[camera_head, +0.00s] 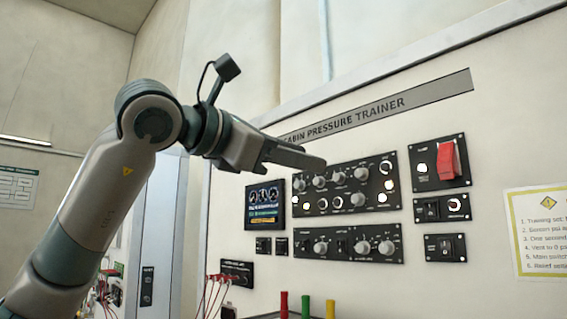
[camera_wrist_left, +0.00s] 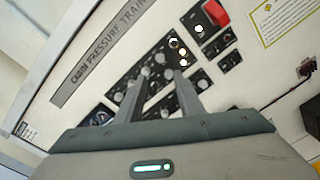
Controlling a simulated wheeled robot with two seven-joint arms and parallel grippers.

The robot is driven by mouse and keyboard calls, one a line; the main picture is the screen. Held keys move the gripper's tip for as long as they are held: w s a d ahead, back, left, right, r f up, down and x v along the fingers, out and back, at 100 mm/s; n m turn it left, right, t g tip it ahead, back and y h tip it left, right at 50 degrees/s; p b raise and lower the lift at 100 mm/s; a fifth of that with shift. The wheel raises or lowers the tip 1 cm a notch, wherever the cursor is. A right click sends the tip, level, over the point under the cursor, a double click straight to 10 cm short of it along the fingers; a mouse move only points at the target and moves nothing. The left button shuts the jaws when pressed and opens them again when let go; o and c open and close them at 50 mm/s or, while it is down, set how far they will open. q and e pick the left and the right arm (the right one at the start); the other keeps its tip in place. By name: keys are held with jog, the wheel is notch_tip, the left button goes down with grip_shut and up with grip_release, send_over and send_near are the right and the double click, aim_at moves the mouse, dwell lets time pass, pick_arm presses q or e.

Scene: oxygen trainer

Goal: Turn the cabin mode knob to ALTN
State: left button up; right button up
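A white wall panel titled CABIN PRESSURE TRAINER (camera_head: 350,116) carries the controls. An upper black panel (camera_head: 345,190) holds several grey knobs, small lamps and dials. A lower black panel (camera_head: 348,257) holds more grey knobs. The labels are too small to read, so I cannot tell which knob is the cabin mode knob. My left gripper (camera_head: 318,161) is in front of the upper panel's top-left area, apparently not holding anything. In the left wrist view its two fingers (camera_wrist_left: 160,84) stand apart, with knobs showing between and beyond them. My right gripper is not in view.
A red guarded switch (camera_head: 448,160) and small switch panels (camera_head: 441,208) are at the right. A dark display (camera_head: 265,204) is left of the knobs. Red, green and yellow posts (camera_head: 307,307) stand below. A yellow-edged notice (camera_head: 540,230) is at far right.

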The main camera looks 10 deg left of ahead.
pick_arm(q)
jog(key=shift+b+v, duration=0.3)
jog(key=shift+v, duration=1.3)
